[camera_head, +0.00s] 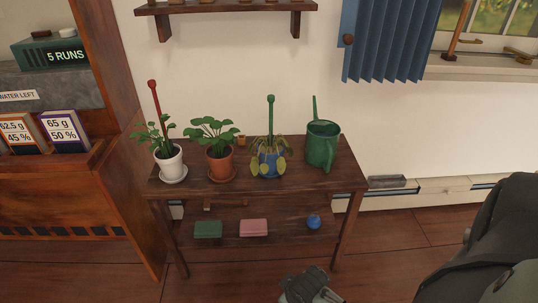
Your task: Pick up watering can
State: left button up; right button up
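The green watering can (322,146) stands upright at the right end of the top of a dark wooden plant table (310,182). Its thin spout points up at its left side. Nothing touches it. A dark grey part of mine, which looks like my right gripper (311,286), shows at the bottom edge, in front of and below the table. It is well apart from the can. Its fingers are not clear, so I cannot tell whether it is open. My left gripper is not in view.
Left of the can stand plants in a blue pot (268,163), a terracotta pot (220,167) and a white pot (169,163). The lower shelf holds a green block (208,229), a pink block (254,228) and a blue ball (313,222). A wooden cabinet (75,205) stands at left.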

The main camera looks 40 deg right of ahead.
aim_at(322, 137)
jog(key=z, duration=1.5)
